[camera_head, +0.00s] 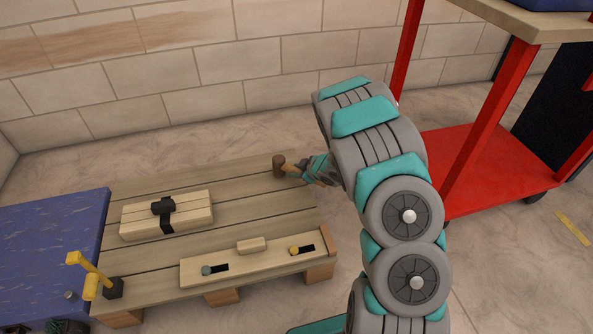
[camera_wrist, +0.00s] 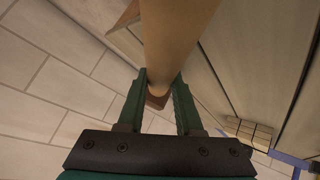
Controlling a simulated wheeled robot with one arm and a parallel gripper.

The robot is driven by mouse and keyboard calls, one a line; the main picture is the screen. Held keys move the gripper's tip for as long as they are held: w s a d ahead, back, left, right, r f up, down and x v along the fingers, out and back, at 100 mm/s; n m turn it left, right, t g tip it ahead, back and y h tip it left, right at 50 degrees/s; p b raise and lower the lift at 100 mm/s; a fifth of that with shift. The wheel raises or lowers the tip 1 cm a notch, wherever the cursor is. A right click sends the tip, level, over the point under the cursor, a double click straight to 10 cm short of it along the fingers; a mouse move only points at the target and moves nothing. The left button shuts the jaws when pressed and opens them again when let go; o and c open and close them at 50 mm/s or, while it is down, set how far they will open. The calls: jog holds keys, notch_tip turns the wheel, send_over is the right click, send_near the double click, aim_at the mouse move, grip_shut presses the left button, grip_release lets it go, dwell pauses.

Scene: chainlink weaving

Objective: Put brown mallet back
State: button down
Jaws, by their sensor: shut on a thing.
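The brown mallet (camera_head: 279,165) is at the far right corner of the wooden pallet (camera_head: 140,191), its dark head pointing left in the head view. My gripper (camera_head: 306,171) is shut on its light wooden handle, to the right of the head. In the wrist view the handle (camera_wrist: 178,35) runs between the two green fingers of my gripper (camera_wrist: 160,88). I cannot tell whether the mallet touches the pallet. No empty place for the mallet is clear in these views.
A wooden block with a black strap and dark piece (camera_head: 163,206) lies on the pallet. In front is a slotted board (camera_head: 230,265) with small knobs. A yellow tool (camera_head: 91,287) stands at the left near a blue surface (camera_head: 45,235). A red cart (camera_head: 465,150) stands at right.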

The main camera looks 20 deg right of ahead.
jog(key=shift+f+b, duration=0.3)
jog(key=shift+f, duration=0.25)
jog(key=c, duration=0.5)
grip_release()
jog(key=shift+r, duration=0.1)
jog(key=p+v, duration=0.1)
jog(key=v, duration=0.6)
jog(key=shift+s+r, duration=0.15)
jog(key=shift+s, duration=0.1)
jog(key=shift+d, duration=0.1)
